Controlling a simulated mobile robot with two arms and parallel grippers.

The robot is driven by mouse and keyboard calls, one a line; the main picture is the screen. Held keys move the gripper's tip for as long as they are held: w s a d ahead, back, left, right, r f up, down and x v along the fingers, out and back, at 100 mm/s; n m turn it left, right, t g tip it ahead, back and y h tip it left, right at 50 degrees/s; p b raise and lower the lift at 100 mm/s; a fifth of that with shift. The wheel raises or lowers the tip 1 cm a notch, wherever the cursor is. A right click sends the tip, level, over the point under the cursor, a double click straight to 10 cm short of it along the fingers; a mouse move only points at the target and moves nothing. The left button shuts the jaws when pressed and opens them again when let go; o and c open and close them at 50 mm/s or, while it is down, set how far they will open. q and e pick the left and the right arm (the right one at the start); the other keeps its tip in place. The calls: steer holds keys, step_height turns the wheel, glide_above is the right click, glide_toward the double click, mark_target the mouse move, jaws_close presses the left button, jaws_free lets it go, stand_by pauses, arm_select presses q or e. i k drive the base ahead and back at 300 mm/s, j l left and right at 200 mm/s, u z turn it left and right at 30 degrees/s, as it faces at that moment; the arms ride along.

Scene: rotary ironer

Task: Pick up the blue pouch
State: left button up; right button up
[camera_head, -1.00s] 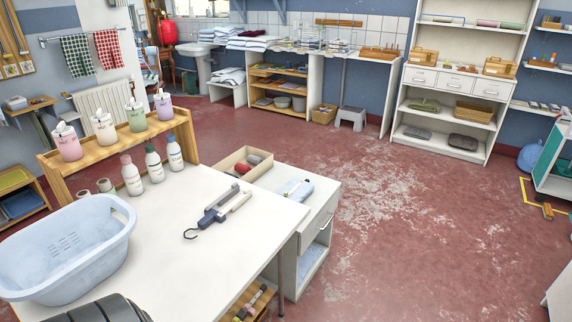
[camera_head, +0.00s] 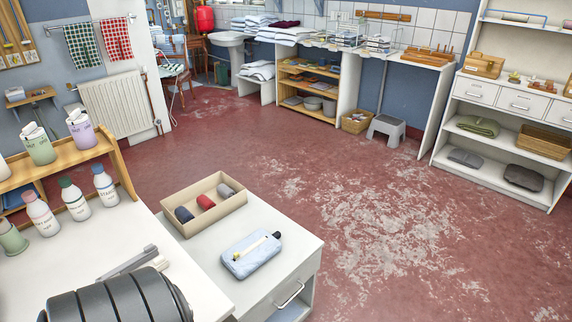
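A light blue pouch (camera_head: 250,255) lies on the white top of a low drawer cabinet (camera_head: 290,245) in the head view.
An open beige box (camera_head: 173,222) with dark blue, red and grey rolls sits just behind the pouch. Several bottles (camera_head: 104,183) stand at left on the white table (camera_head: 70,262). The red floor (camera_head: 400,220) to the right is clear.

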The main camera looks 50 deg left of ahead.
mark_target(256, 249)
steer(key=i+l+u, duration=0.1)
steer(key=i+u, duration=0.15)
steer(key=i, duration=0.25)
steer(key=i+l+u, duration=0.25)
steer(key=i, duration=0.2)
steer(key=j, duration=0.1)
